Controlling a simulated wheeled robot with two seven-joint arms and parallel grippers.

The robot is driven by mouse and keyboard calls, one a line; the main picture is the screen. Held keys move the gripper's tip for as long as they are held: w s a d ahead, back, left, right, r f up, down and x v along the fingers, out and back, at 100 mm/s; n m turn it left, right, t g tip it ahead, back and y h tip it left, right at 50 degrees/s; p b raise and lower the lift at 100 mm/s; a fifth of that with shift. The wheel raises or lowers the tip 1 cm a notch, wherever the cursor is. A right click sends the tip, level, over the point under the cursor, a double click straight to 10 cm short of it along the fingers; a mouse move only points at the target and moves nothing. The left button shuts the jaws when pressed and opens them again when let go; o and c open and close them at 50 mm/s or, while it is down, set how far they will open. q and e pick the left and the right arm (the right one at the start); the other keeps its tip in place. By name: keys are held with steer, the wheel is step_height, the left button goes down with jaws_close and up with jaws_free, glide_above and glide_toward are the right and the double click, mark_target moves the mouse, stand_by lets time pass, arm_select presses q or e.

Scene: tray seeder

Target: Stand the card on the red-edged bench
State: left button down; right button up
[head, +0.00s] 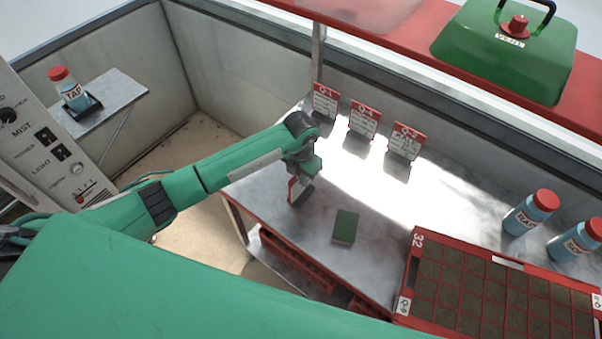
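My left gripper (302,172) points down over the left part of the grey-topped bench (265,200). It appears shut on a card (293,188) with a red and white face and a dark foot. The card is upright, seen nearly edge-on, and partly hidden by the gripper. I cannot tell whether its foot touches the bench top. Three similar cards stand in a row at the back of the bench: one marked Q-1 (325,101), one Q-4 (363,119) and one Q-2 (405,143). My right gripper is not in view.
A small green block (345,226) lies front centre. A red-framed seed tray (411,262) fills the right front. Two blue bottles with red caps, one nearer (527,213) and one at the edge (572,243), stand behind it. A red shelf (420,60) carries a green cover (505,55).

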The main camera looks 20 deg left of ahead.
arm_select(q)
steer(key=shift+f, duration=0.1)
steer(key=shift+f, duration=0.15)
steer(key=c, duration=1.6)
jaws_free()
steer(key=shift+r, duration=0.3)
step_height(320, 180, up, 11)
steer(key=b, duration=0.3)
steer(key=shift+r, duration=0.4)
